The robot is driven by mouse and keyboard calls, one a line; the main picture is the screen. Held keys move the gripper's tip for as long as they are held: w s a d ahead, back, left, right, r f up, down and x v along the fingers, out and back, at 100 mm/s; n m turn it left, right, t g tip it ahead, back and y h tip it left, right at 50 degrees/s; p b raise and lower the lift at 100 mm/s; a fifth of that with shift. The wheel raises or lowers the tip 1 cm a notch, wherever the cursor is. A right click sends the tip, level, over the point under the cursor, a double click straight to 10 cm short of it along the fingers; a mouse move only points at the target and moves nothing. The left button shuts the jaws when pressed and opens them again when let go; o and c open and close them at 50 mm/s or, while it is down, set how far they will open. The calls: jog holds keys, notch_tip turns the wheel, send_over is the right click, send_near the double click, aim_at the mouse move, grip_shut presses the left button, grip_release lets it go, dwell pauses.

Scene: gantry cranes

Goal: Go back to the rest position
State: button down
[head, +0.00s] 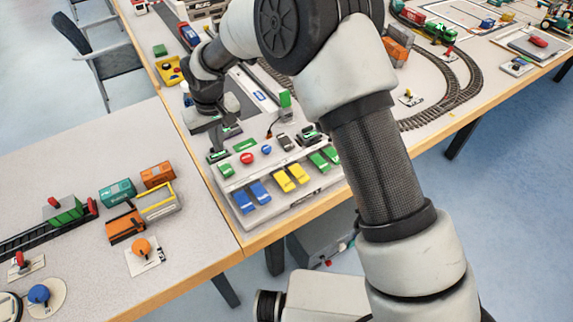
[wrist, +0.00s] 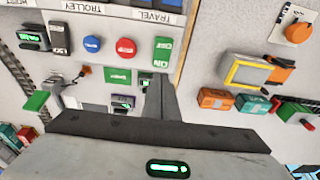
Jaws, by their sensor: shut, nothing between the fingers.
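My gripper (head: 217,153) hangs at the left end of the control console (head: 290,206), pointing down over its top. In the wrist view, my gripper (wrist: 160,88) shows as one narrow dark shape with its fingers together and nothing between them. A red button (head: 246,158) and a blue button (head: 266,149) stand just right of it. Blue (head: 260,192), yellow (head: 284,181) and green (head: 318,162) paddles line the console's front. I cannot tell whether the fingertips touch the console. My arm crosses the middle of the head view.
Model rail cars, including an orange one (head: 125,226) and a teal one (head: 117,192), stand on the left table. A curved track (head: 455,95) and a green locomotive (head: 441,30) are at the right. A grey chair (head: 100,55) stands behind. Floor is open at lower right.

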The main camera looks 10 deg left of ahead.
jog(key=shift+r, duration=0.7)
